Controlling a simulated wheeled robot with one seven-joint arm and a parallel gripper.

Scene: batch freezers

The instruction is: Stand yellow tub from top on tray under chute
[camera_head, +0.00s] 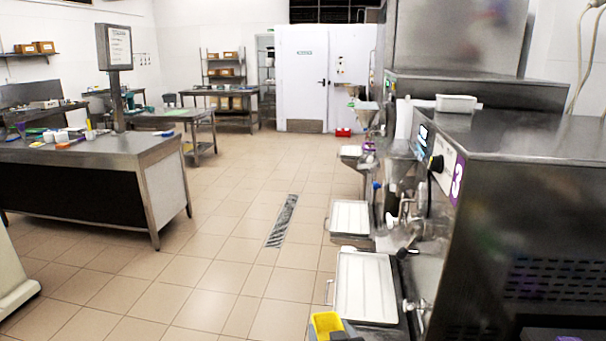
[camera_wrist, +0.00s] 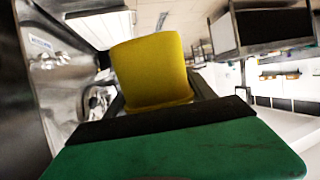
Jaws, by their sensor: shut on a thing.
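The yellow tub (camera_head: 326,323) is at the bottom edge of the head view, just left of the nearest white tray (camera_head: 366,288). My gripper (camera_head: 340,335) is partly cut off there. In the wrist view the yellow tub (camera_wrist: 152,72) is held in my gripper (camera_wrist: 155,108), which is shut on it. The tray sits at the front of the nearest machine, marked 3, below its metal spout and fittings (camera_head: 412,250). The bare tray surface shows nothing on it. The tub's inside is hard to make out.
A second white tray (camera_head: 350,217) sits at the machine behind. A steel worktable (camera_head: 95,155) with several small items stands at the left. The tiled floor between is clear, with a drain grate (camera_head: 282,222).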

